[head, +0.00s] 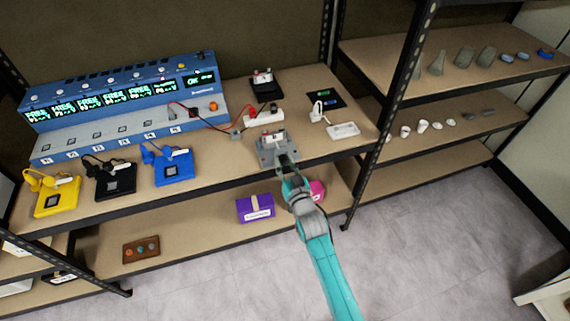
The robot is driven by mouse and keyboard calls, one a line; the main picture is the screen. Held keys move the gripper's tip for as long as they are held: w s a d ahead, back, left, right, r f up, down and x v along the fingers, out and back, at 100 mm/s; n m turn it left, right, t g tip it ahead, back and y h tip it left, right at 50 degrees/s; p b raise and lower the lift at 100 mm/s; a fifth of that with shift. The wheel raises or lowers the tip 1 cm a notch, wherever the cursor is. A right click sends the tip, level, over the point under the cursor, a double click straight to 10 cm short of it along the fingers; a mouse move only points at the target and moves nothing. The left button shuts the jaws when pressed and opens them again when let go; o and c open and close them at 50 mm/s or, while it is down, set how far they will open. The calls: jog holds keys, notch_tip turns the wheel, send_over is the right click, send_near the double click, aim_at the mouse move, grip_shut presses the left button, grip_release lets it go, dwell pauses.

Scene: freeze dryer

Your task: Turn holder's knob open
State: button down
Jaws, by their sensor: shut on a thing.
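A grey holder (266,150) stands near the front edge of the shelf top, right of centre. A small white and red piece (272,137) sits on its upper part. My gripper (287,161) is at the holder's front right side, at the end of my teal arm. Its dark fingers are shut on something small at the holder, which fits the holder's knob. The fingers hide most of the knob, so I cannot tell how far it is turned.
A blue panel (120,87) with lit displays stands at the back left. Yellow (57,196), black (115,181) and blue (174,167) boxes line the front edge. A white power strip (264,117) and a white device (343,130) are close to the holder. A purple box (255,208) is below.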

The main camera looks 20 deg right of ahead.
jog(key=shift+n, duration=0.3)
jog(key=n, duration=0.5)
jog(key=shift+n, duration=0.3)
jog(key=n, duration=0.6)
dwell(0.4)
jog(key=c, duration=0.8)
grip_release()
jog(key=shift+s, duration=0.1)
jog(key=s, duration=1.1)
jog(key=shift+s, duration=0.4)
